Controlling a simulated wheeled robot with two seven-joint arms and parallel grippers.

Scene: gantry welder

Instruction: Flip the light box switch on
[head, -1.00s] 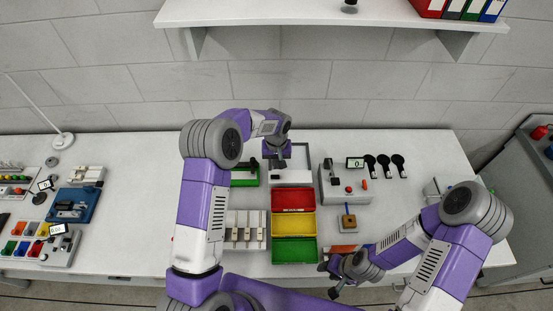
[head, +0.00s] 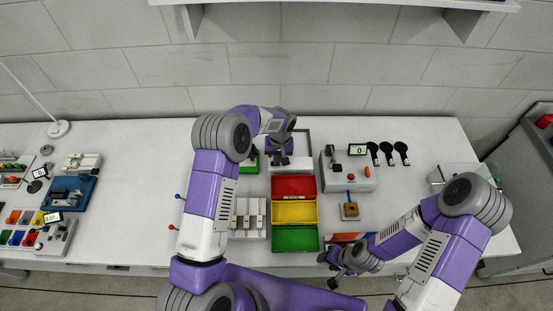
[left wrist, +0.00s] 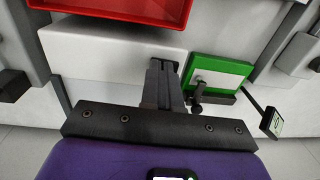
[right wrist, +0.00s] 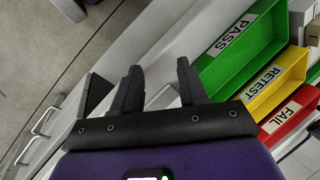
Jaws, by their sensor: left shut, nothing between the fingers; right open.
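A white box with a grey-framed panel, which I take for the light box (head: 300,163), stands behind the red bin; its white body also shows in the left wrist view (left wrist: 90,50). I cannot make out its switch. My left gripper (head: 283,158) is shut and empty, pointing down over the box; in the left wrist view its fingers (left wrist: 163,65) overlap the box's end near the green fixture, and contact cannot be told. The green fixture (left wrist: 232,72) beside it carries a dark lever (left wrist: 197,98). My right gripper (head: 334,270) is open and empty at the table's front edge; its fingers also show in the right wrist view (right wrist: 159,66).
Red (head: 293,187), yellow (head: 295,211) and green (head: 295,238) bins stand in front of the box. A grey control box (head: 350,183) with a display and a wooden block (head: 349,211) are to the right. A white rack (head: 247,232) is left of the bins.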

